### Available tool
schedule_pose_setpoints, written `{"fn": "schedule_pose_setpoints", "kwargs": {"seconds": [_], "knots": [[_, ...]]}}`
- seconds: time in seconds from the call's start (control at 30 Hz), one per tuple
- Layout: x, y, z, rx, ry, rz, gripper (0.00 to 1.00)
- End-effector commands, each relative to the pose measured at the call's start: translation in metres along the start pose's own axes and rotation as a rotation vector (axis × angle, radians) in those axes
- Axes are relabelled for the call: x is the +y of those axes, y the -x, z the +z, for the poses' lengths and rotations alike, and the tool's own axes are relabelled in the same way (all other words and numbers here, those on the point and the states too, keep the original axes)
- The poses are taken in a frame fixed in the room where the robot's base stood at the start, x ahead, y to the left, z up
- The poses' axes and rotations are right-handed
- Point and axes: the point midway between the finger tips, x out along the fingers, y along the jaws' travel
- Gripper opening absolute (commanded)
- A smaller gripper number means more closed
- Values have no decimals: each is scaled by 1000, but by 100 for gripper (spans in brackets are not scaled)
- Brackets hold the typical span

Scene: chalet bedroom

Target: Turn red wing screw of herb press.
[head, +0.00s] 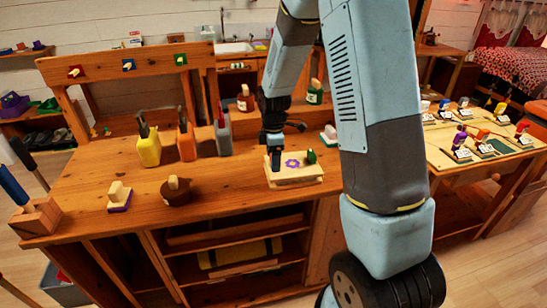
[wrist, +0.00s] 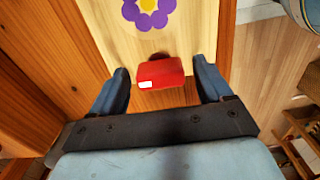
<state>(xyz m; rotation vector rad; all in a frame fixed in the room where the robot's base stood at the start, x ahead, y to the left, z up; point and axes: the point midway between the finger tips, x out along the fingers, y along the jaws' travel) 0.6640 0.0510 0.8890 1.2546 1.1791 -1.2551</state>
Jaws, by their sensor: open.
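The herb press (head: 290,177) is a pale wooden board stack with a purple flower on top, near the front edge of the workbench. In the wrist view its pale wood top (wrist: 185,35) shows with the purple and yellow flower. The red wing screw (wrist: 161,73) sits at the near end of the press, between the two fingers. My gripper (wrist: 162,82) is open, with one finger on each side of the red screw and a gap visible on both sides. In the head view my gripper (head: 275,160) is over the press's left side, and the red screw is hidden there.
A green knob (head: 311,156) stands at the press's right side. Yellow, orange and grey tool holders (head: 186,145) stand behind on the workbench (head: 240,195). A brown round pot (head: 176,191) and a purple-based wooden block (head: 119,197) sit to the left. Bench surface between them is clear.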

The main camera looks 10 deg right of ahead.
Motion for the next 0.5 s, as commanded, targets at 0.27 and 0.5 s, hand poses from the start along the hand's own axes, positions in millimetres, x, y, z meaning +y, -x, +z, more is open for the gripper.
{"fn": "schedule_pose_setpoints", "kwargs": {"seconds": [0.27, 0.5], "knots": [[0, 0, 0, 0, 0, 0, 59], [0, 0, 0, 0, 0, 0, 36]]}}
